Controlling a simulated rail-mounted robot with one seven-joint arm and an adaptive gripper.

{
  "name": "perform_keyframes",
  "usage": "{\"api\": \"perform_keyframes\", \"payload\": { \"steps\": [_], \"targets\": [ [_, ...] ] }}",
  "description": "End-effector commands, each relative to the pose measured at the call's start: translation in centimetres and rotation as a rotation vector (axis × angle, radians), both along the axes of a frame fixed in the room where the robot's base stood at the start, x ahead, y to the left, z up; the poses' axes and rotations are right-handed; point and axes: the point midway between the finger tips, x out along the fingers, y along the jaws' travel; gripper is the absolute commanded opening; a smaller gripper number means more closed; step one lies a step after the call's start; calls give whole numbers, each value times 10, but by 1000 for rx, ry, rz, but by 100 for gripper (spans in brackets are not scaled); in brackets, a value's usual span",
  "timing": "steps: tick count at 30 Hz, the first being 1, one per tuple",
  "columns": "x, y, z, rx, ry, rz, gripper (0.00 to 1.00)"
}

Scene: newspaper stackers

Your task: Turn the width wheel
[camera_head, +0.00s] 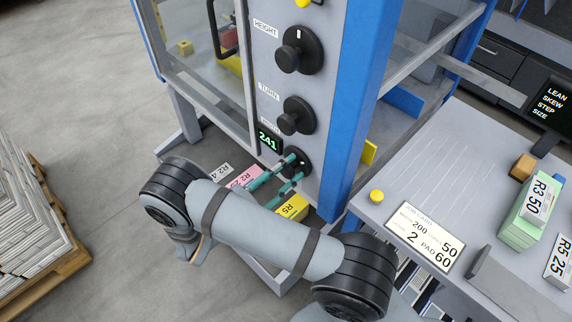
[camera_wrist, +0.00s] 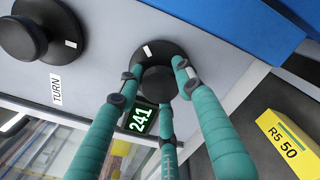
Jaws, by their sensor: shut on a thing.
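The width wheel (camera_head: 304,162) is the lowest of three black wheels on the grey panel, with its label partly hidden. In the wrist view, its black hub (camera_wrist: 157,82) sits on a round disc with a white mark at the upper left. My gripper (camera_head: 291,167) has its teal fingers around the hub and is shut on it; the fingers also show in the wrist view (camera_wrist: 158,86). The green display (camera_head: 268,140) beside the wheel reads 241. The job card (camera_head: 425,237) on the side table shows 200, 50, 2 and PAD 60.
The turn wheel (camera_head: 297,116) and height wheel (camera_head: 299,50) are above. A blue post (camera_head: 356,95) stands right of the panel. Yellow R5 (camera_head: 292,207) and pink R2 (camera_head: 246,178) blocks lie below. A yellow button (camera_head: 376,196) is on the table. A newspaper pallet (camera_head: 60,268) stands at left.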

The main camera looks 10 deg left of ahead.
Motion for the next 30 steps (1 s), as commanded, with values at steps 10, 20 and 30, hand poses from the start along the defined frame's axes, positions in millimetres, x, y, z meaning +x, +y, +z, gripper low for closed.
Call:
{"api": "perform_keyframes", "payload": {
  "steps": [10, 20, 30],
  "targets": [
    [0, -1, 5, -272, 176, -7, 10],
    [2, 0, 5, -500, 330, -4, 10],
    [2, 2, 5, -641, 424, 0, 10]
  ]
}}
